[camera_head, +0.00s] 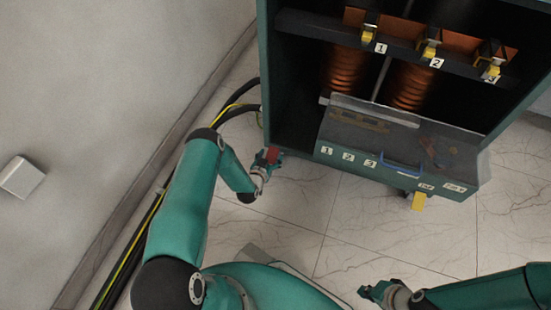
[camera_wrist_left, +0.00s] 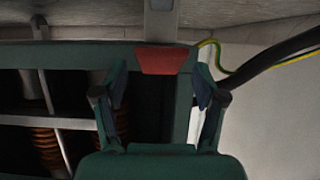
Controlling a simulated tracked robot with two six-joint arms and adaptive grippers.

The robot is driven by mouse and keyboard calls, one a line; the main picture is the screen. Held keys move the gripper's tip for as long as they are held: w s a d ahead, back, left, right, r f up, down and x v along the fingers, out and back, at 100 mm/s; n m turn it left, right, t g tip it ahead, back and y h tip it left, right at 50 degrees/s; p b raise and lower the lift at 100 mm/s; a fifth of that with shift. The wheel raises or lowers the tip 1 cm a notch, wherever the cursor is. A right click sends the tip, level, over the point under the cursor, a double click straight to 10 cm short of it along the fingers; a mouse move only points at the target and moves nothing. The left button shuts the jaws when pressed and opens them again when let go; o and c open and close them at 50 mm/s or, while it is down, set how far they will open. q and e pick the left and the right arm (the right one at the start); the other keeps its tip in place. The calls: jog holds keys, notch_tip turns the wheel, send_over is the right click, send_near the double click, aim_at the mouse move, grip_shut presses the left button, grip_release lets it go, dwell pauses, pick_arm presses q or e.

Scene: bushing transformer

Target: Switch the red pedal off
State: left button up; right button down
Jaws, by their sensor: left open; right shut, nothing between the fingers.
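The red pedal (camera_wrist_left: 164,60) shows in the left wrist view at the top middle, on a grey bracket by the teal cabinet wall. My left gripper (camera_wrist_left: 162,80) is open, with one finger on each side of the pedal in that view. I cannot tell whether either finger touches it. In the head view, my left gripper (camera_head: 265,164) is at the lower left corner of the cabinet, and the red pedal (camera_head: 272,154) shows at its tip, partly hidden. My right gripper (camera_head: 378,293) is shut and empty, low in the head view, away from the cabinet.
The teal cabinet (camera_head: 292,95) holds copper coils (camera_head: 410,85) and several yellow-tipped connectors. Its front panel carries a blue handle (camera_head: 402,166). A yellow pedal (camera_head: 418,201) sticks out below the front. Black and yellow-green cables (camera_head: 235,110) run along the left wall. The tiled floor in front is clear.

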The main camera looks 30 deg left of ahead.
pick_arm(q)
jog(key=shift+b+x, duration=0.35)
jog(key=shift+x, duration=1)
pick_arm(e)
jog(key=shift+f, duration=0.65)
pick_arm(q)
jog(key=shift+c, duration=0.3)
